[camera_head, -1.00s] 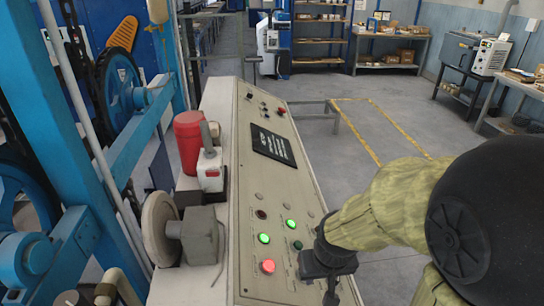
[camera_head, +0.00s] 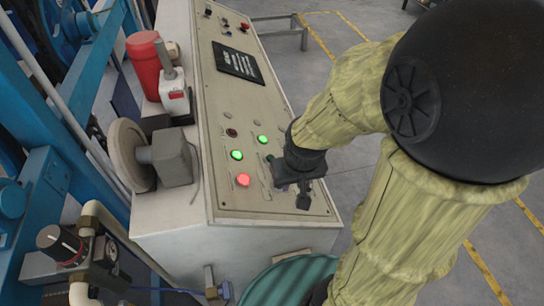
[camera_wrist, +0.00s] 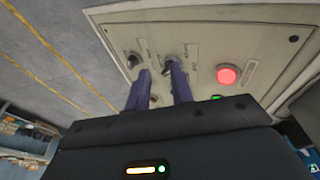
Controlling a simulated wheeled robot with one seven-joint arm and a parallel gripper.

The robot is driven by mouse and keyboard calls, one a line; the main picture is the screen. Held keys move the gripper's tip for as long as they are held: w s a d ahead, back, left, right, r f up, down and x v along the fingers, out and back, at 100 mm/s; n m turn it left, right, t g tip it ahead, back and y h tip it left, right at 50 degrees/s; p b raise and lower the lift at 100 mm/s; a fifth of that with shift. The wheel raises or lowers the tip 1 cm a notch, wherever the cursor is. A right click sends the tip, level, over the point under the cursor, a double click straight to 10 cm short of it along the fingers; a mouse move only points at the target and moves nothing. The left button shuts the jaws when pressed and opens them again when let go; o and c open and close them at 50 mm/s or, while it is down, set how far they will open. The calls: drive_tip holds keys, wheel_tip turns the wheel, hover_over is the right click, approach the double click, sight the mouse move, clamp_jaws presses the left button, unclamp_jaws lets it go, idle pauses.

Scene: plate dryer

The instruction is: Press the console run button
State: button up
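The slanted console panel (camera_head: 228,100) carries a lit red button (camera_head: 243,180) and two lit green buttons, an upper one (camera_head: 263,139) and a lower one (camera_head: 237,155). Labels are too small to read, so I cannot tell which is the run button. My gripper (camera_head: 303,192) is over the panel's near right corner, right of the red button. In the wrist view its two purple fingers (camera_wrist: 160,72) are apart with nothing between them, close to two black knobs, the left one (camera_wrist: 133,60) clear. The red button (camera_wrist: 228,75) shows to their right; a green button (camera_wrist: 216,98) is partly hidden.
A red cylinder (camera_head: 146,62), a lever box (camera_head: 173,92) and a grey wheel unit (camera_head: 130,153) stand along the console's left side. Blue machine framing (camera_head: 60,130) is further left. A teal round object (camera_head: 285,281) is below the console. Floor to the right is open.

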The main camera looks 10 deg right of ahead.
clamp_jaws()
drive_tip(key=shift+w, duration=0.1)
idle(0.3)
drive_tip(key=shift+s, duration=0.2)
drive_tip(key=shift+w, duration=0.1)
idle(0.7)
